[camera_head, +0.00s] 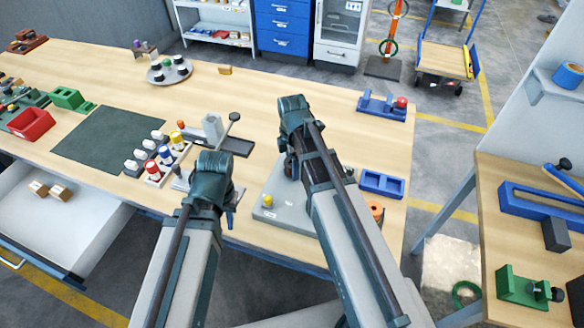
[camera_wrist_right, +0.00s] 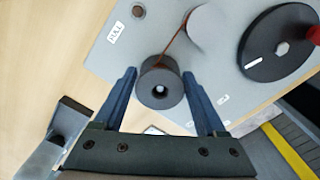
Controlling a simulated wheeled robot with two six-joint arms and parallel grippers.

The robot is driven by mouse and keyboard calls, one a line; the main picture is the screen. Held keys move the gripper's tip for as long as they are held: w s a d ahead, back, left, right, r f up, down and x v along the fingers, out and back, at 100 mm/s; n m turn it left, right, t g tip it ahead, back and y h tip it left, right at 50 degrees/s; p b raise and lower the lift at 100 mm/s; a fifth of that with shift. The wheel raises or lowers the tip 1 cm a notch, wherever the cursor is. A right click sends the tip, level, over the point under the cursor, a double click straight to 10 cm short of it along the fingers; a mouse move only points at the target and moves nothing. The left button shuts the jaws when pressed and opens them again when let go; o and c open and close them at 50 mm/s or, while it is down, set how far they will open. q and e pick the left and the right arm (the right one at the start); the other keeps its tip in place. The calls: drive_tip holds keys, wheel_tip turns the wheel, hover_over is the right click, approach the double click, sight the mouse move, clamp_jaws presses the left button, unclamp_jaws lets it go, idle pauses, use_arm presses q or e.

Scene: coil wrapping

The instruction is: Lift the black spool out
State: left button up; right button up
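The black spool (camera_wrist_right: 160,88) stands on a grey plate (camera_wrist_right: 110,58), with a pale pin at its centre. A reddish-brown wire (camera_wrist_right: 176,46) runs from it to a grey cylinder (camera_wrist_right: 210,28). In the right wrist view my right gripper (camera_wrist_right: 159,72) is open, with one finger on each side of the spool and small gaps visible. In the head view my right gripper (camera_head: 291,166) is over the grey plate (camera_head: 272,215), and the arm hides the spool. My left gripper (camera_head: 229,216) is low near the table's front edge; its fingers are mostly hidden.
A black disc (camera_wrist_right: 278,50) with a red knob (camera_wrist_right: 314,35) is on the plate. A blue tray (camera_head: 381,184) lies right of my right arm. Several coloured spools (camera_head: 165,154) stand left of my left gripper.

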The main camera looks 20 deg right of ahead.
clamp_jaws()
use_arm(q)
drive_tip(key=shift+r, duration=0.1)
